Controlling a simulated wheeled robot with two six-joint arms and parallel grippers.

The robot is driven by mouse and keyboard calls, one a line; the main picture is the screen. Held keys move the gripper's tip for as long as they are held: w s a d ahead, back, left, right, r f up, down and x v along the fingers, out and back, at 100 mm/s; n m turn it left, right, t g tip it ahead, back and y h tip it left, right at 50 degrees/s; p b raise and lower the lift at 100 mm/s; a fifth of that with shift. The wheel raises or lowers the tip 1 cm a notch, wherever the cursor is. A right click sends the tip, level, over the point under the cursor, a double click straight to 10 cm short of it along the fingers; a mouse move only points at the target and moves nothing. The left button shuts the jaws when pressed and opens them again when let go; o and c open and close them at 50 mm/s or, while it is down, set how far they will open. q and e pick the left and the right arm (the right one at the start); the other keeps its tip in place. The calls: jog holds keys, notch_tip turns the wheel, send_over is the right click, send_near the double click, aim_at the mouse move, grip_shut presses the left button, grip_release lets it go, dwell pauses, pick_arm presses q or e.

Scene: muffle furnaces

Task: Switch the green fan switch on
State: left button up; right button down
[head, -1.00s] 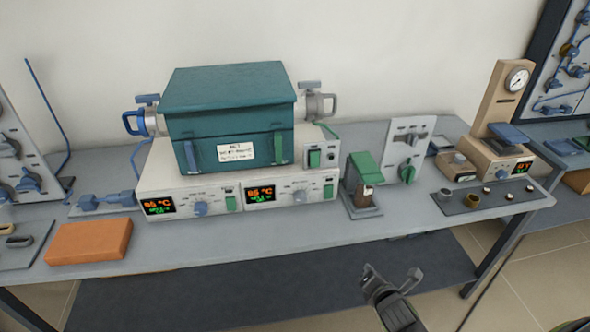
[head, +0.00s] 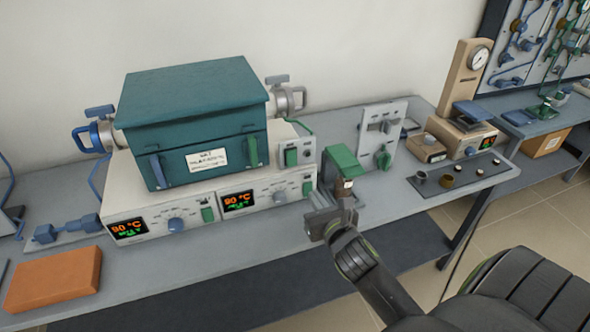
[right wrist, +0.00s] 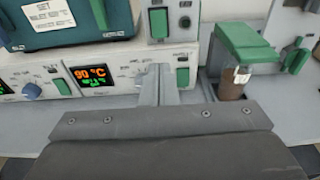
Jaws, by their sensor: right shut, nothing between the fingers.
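The teal muffle furnace (head: 190,110) sits on a pale control base (head: 165,212) with two lit displays. Green rocker switches show on its front panels: a left one (head: 208,214), a right one (head: 307,189), and one on the upper box (head: 291,156). The labels are too small to tell which is the fan switch. My right gripper (head: 320,222) is shut and empty, in front of the base's right end. In the right wrist view its fingers (right wrist: 158,85) point at the panel, just left of the right rocker (right wrist: 183,78). My left gripper is not in view.
A green-topped brown device (head: 342,163) stands close right of my right gripper. Behind it is an upright panel (head: 382,120) with a green knob. An orange block (head: 52,280) lies at the left front. A dark tray (head: 462,174) with small parts is to the right.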

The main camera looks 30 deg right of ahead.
aim_at(293, 164)
jog(key=x, duration=1.4)
jog(key=shift+d, duration=0.1)
jog(key=shift+w+d+f+h+b, duration=0.1)
jog(key=shift+w+h+b, duration=0.15)
jog(key=shift+b, duration=0.35)
